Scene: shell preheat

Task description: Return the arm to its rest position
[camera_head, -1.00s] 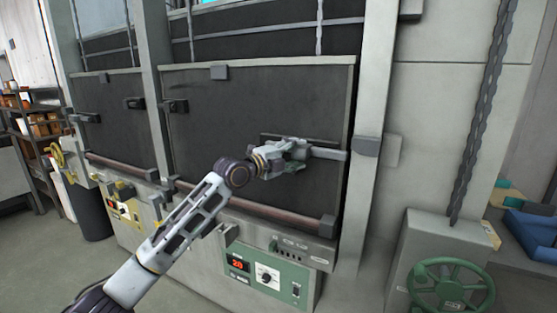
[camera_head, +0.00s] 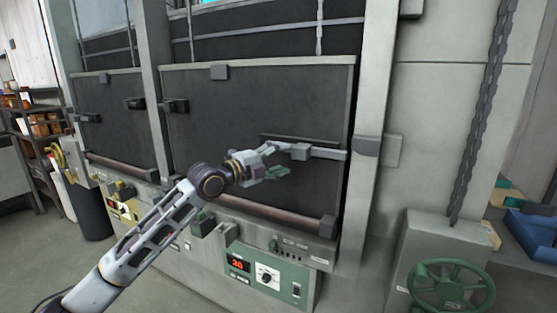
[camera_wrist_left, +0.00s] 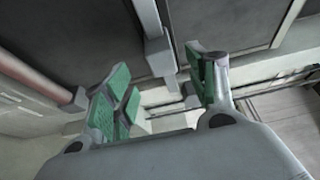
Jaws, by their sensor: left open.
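My left arm (camera_head: 150,232) reaches in from the lower left. My left gripper (camera_head: 277,160) is open and empty in front of the dark furnace door (camera_head: 250,100). The door's bar latch (camera_head: 318,152) lies just to the right of the fingertips, apart from them as far as I can tell. In the left wrist view the green-padded fingers (camera_wrist_left: 165,85) are spread, with a grey bar and block (camera_wrist_left: 160,55) seen beyond them. My right gripper is in neither view.
A reddish rail (camera_head: 270,212) runs below the door, above a green control panel (camera_head: 267,275) with a red display. A green handwheel (camera_head: 450,287) and a chain (camera_head: 478,120) stand at the right. Open floor (camera_head: 40,245) lies at the lower left.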

